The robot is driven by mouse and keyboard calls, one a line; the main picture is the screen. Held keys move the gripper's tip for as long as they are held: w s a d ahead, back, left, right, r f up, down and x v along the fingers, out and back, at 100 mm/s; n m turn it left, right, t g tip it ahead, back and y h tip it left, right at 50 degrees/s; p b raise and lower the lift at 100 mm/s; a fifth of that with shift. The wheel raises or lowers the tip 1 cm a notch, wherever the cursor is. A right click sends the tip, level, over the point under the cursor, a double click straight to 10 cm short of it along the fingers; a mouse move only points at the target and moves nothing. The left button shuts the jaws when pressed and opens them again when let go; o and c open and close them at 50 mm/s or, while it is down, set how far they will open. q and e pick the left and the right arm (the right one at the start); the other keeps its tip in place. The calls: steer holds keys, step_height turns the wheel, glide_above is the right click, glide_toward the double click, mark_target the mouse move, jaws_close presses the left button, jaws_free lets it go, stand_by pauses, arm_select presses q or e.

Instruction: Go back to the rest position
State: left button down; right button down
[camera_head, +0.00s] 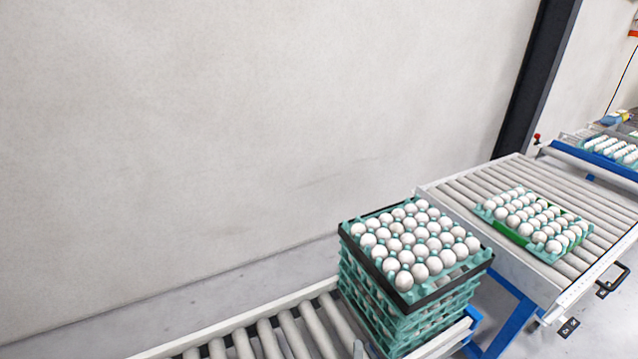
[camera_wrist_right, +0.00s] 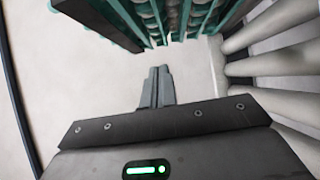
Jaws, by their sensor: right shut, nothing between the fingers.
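My right gripper (camera_wrist_right: 157,88) shows in the right wrist view with its two grey fingers together and nothing between them. A stack of teal egg trays (camera_wrist_right: 165,12) rises just beyond the fingertips, apart from them. In the head view the same stack (camera_head: 385,318) stands on a roller conveyor, its top tray full of white eggs with a dark frame around it. Only a small grey bit at the bottom edge there may be my right gripper. My left gripper is in neither view.
The near roller conveyor (camera_head: 268,338) runs left from the stack. A second conveyor (camera_head: 465,193) at the right carries one teal tray of eggs (camera_head: 545,256). Farther right is another tray of eggs (camera_head: 612,148) by a blue rail. A plain wall (camera_head: 200,130) stands behind.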

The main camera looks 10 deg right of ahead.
steer(key=s+d+f+m+g+y, duration=0.1)
steer(key=s+d+m+g+y, duration=0.1)
steer(key=s+d+m+g, duration=0.6)
steer(key=s+d+f+m+g+y, duration=0.2)
steer(key=s+d+m+g, duration=0.3)
steer(key=s, duration=0.6)
step_height(320, 180, down, 27)
steer(key=s+a+g, duration=0.1)
steer(key=s+g, duration=0.1)
steer(key=s+d+f+g, duration=0.1)
steer(key=s+d+f, duration=0.1)
steer(key=s+f, duration=1.1)
steer(key=shift+s+d+f+g, duration=0.3)
steer(key=shift+s+d+f, duration=0.1)
steer(key=shift+s, duration=0.75)
